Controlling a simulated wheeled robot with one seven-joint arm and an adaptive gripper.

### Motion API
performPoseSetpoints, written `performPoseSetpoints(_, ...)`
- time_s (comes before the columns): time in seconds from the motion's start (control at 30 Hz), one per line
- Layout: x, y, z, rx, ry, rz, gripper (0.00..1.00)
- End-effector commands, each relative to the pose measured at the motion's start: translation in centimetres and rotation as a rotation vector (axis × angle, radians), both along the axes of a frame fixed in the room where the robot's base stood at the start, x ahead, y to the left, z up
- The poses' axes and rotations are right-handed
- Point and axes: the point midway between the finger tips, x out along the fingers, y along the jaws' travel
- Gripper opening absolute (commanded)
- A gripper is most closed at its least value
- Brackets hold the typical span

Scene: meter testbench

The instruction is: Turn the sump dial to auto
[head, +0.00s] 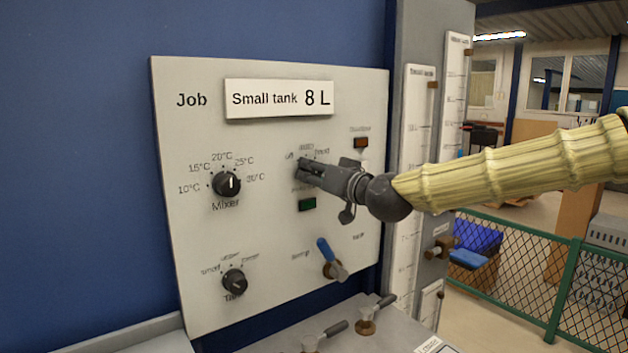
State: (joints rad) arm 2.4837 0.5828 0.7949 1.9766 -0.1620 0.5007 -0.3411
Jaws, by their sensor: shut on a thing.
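The panel (180,130) is light grey and stands upright on the blue wall. My gripper (304,172) reaches in from the right and is shut on the dial right of the panel's middle. Small marks (307,150) above that dial appear to read off, auto and hand. My fingers hide almost all of the dial, so I cannot tell where its pointer stands. The lettering below it is blurred and partly covered.
The mixer dial (227,184) is left of my gripper, another dial (234,282) below it. A blue-handled valve (330,258) juts out below.

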Motion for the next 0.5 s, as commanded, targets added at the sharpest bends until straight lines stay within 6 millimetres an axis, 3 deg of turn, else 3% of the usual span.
performPoseSetpoints(0.5,0.09,-0.14,0.08,0.182,0.129,-0.003,0.13)
